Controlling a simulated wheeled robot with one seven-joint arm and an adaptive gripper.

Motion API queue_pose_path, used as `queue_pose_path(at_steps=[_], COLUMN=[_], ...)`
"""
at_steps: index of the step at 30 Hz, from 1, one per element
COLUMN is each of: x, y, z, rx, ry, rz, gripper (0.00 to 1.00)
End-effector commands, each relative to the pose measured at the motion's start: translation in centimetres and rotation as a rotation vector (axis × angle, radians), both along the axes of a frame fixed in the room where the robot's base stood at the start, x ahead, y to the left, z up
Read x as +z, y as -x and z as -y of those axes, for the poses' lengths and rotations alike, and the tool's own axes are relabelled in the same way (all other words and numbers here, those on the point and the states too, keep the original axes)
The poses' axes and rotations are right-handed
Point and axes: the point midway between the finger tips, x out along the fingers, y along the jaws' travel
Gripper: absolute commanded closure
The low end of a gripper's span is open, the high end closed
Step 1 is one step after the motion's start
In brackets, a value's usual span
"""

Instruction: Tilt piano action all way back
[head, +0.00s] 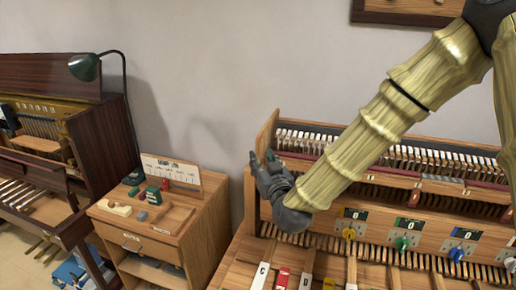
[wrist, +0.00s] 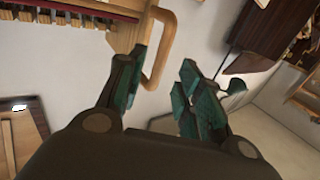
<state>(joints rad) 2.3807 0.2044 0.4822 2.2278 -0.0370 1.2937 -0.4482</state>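The piano action (head: 400,165) is a long wooden frame with rows of hammers, standing at the right in the head view. Its wooden left end piece (head: 267,132) rises beside my gripper (head: 262,163). In the wrist view a looped wooden handle (wrist: 172,42) projects from the action's end (wrist: 125,30). My gripper (wrist: 163,68) is open, with green-padded fingers apart. The handle appears between the fingertips, nearer the left finger; I cannot tell whether they touch. Nothing is gripped. The arm hides part of the action in the head view.
Below the action are dials with coloured knobs (head: 349,233) and wooden keys (head: 262,275). A small wooden cabinet (head: 150,245) with tools on top stands to the left. A dark upright piano (head: 100,140) and green lamp (head: 84,67) are farther left.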

Motion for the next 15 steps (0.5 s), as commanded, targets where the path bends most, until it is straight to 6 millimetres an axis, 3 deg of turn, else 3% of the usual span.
queue_pose_path(at_steps=[7,15], x=[0.2,0.0], y=[-3.6,-5.3], z=[-0.9,-1.3], rx=[-0.003,-0.003], ry=[-0.001,-0.001], rz=[0.0,-0.001], gripper=[0.65,0.65])
